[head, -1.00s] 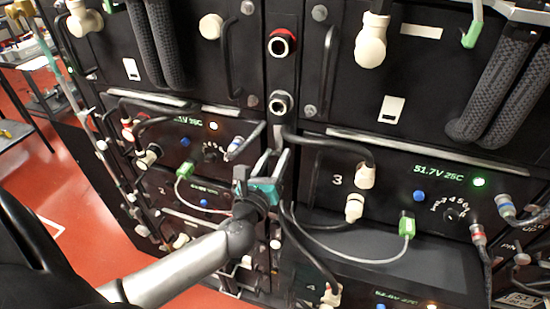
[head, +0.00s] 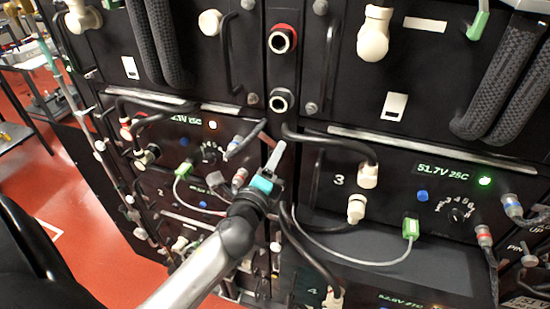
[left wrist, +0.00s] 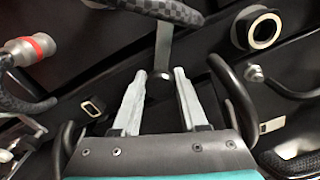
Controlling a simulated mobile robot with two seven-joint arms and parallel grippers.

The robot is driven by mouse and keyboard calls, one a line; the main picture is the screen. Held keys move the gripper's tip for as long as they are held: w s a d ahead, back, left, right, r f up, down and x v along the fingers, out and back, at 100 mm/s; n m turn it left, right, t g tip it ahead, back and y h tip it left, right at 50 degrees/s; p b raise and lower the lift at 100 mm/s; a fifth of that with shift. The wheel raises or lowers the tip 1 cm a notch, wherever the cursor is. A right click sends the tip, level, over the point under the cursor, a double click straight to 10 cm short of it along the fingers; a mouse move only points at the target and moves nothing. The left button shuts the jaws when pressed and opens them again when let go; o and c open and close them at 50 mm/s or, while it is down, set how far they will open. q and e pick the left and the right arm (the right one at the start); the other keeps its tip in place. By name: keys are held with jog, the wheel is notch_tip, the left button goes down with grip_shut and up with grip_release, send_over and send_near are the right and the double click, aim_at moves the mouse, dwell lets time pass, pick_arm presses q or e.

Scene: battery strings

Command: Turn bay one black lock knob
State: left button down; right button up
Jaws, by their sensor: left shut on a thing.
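My left gripper (head: 275,157) reaches in from below at the dark column between the bays. In the left wrist view its two pale fingers (left wrist: 160,74) are closed in with a gap between them, on something dark. I take this to be the black lock knob, but its outline is lost against the black panel and hidden in the head view. Bay one (head: 185,136), with a green-lit screen and an amber light, is just left of the gripper. Its dial (head: 209,153) is apart from the fingers. My right gripper is in neither view.
Two round sockets, one red-ringed (head: 281,39) and one plain (head: 281,101), are on the column above the gripper. Bay three (head: 338,181) is to the right. Black cables (head: 330,143) and a grey lead (head: 350,258) hang close by. Red floor shows at left.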

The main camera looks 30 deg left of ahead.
pick_arm(q)
jog(key=n, duration=0.3)
jog(key=shift+n, duration=1.8)
jog(key=shift+c, duration=2.2)
grip_release()
jog(key=b+v, duration=0.2)
jog(key=v, duration=1.3)
jog(key=shift+s, duration=0.2)
